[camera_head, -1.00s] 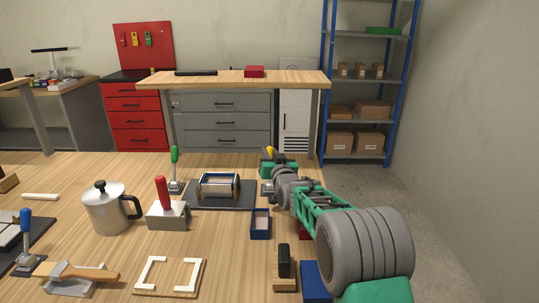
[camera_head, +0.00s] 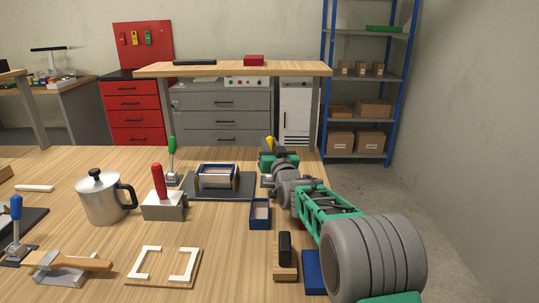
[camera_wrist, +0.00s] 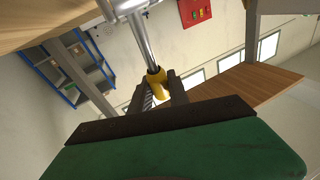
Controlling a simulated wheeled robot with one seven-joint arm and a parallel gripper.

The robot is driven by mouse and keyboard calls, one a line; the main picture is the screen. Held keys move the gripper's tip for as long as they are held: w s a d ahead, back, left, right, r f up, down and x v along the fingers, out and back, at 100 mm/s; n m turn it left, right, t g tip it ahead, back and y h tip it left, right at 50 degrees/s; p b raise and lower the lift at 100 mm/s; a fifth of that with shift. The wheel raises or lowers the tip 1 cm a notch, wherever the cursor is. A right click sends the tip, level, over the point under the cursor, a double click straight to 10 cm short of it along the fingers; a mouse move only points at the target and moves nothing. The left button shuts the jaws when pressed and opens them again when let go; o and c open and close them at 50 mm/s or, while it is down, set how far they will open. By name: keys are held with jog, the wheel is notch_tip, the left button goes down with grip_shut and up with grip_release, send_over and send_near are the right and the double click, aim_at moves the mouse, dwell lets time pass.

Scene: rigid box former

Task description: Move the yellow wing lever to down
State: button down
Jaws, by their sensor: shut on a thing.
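The yellow wing lever shows only as a small yellow tip (camera_head: 270,142) at the far right of the bench, above my gripper (camera_head: 273,157). Most of it is hidden behind my gripper and arm. In the wrist view, the yellow lever's grip (camera_wrist: 155,78) lies between the two dark fingers of my gripper (camera_wrist: 160,92), which are closed on it. A shiny metal rod runs from the yellow part toward the top of that view. The lever's base and its exact angle cannot be made out.
A box former (camera_head: 217,180) on a dark plate stands left of my arm, with a green-handled lever (camera_head: 171,160) beside it. A blue tray (camera_head: 260,215), a red-handled block (camera_head: 163,205) and a metal pot (camera_head: 102,200) are nearer. Bare bench lies between them.

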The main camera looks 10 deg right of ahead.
jog(key=c, duration=1.3)
grip_release()
jog(key=shift+o, duration=0.2)
jog(key=shift+r, duration=0.15)
